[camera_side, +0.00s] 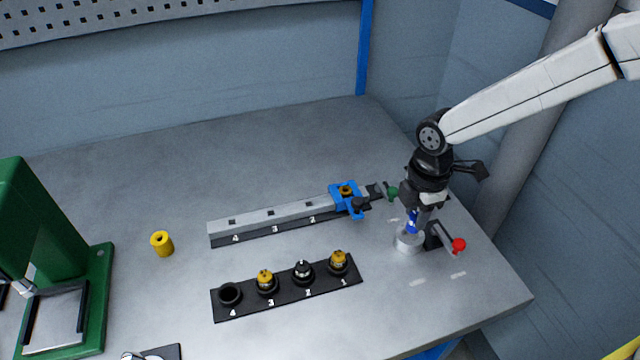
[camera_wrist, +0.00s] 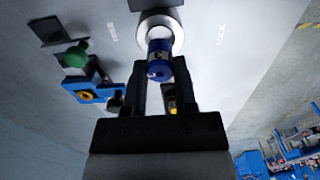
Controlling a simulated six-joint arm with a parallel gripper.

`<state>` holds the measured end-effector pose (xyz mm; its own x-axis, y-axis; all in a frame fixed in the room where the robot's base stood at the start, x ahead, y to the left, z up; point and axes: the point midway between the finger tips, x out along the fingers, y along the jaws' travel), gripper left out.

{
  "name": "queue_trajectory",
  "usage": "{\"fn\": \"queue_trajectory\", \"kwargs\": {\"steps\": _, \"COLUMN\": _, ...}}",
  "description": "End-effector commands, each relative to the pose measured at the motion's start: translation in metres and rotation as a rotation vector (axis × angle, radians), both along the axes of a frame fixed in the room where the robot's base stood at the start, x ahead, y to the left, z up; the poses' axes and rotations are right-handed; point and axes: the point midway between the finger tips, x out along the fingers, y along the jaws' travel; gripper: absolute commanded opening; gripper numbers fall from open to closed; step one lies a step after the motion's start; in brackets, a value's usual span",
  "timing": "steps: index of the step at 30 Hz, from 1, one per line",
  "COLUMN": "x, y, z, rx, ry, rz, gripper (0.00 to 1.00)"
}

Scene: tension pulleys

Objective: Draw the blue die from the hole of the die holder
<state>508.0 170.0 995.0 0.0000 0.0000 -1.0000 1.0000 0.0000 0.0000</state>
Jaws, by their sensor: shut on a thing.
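The blue die (camera_wrist: 158,61) is a small cylinder with a pale mark on it. My gripper (camera_wrist: 160,72) is shut on it, one finger on each side. In the side view, my gripper (camera_side: 417,222) points down over the die holder, and the blue die (camera_side: 411,222) shows above the holder's top. The die holder (camera_side: 408,242) is a silver round block near the table's right edge; its ring (camera_wrist: 177,32) shows behind the die in the wrist view. The die covers part of the hole, so I cannot tell whether its lower end is inside.
A red knob (camera_side: 459,245) is right of the holder, and a green knob (camera_side: 392,194) is to its left. A grey rail (camera_side: 270,220) carries a blue clamp (camera_side: 348,200). A black numbered rack (camera_side: 285,288) holds several parts. A yellow cylinder (camera_side: 162,243) stands left.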

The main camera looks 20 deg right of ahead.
Motion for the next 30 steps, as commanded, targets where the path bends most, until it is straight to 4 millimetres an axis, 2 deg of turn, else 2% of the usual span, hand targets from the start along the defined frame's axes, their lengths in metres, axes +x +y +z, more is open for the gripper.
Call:
{"fn": "queue_trajectory", "kwargs": {"steps": 17, "x": 0.0, "y": 0.0, "z": 0.003, "rx": 0.0, "ry": -0.001, "rz": 0.0, "gripper": 0.0}}
{"fn": "queue_trajectory", "kwargs": {"steps": 30, "x": 0.0, "y": 0.0, "z": 0.026, "rx": 0.001, "ry": -0.002, "rz": 0.0, "gripper": 0.0}}
